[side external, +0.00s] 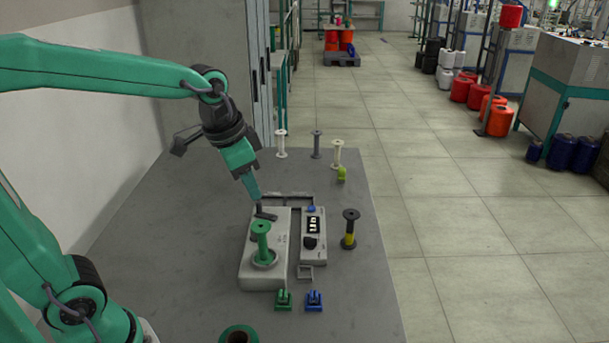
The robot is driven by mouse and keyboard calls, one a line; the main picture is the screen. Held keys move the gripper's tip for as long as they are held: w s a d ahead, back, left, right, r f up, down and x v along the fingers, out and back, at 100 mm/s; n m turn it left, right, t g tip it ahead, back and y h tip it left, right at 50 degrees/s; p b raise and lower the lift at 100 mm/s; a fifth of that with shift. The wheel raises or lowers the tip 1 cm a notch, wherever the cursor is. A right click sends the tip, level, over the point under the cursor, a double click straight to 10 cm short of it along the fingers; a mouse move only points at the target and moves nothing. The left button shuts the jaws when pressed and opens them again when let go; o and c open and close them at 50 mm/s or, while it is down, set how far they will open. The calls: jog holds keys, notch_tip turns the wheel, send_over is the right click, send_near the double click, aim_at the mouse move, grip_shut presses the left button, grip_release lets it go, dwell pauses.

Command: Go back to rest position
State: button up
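My gripper (255,200) points down at the back of the pale winding machine (256,282), just behind the green bobbin. Its tip is at or close to a dark piece (266,214) on the machine's top; I cannot tell if they touch. The fingers are too small and overlapped to show whether they are open or shut. The green bobbin (262,241) stands upright on the machine's round seat. A control box (314,256) with a display, a black knob and a blue part stands on the machine's right.
White (281,144), grey (317,145) and cream (337,155) bobbins stand at the table's back. A black-and-yellow bobbin (349,229) stands right. Green (283,300) and blue (314,301) small fixtures and a green spool (239,335) are in front. The grey table (180,240) is clear at left.

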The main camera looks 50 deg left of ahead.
jog(key=s+n+t, duration=0.2)
jog(key=s+n, duration=0.1)
jog(key=s, duration=0.7)
jog(key=shift+s+a+r+n, duration=0.25)
jog(key=shift+s+a+n, duration=0.05)
jog(key=shift+s+a, duration=0.1)
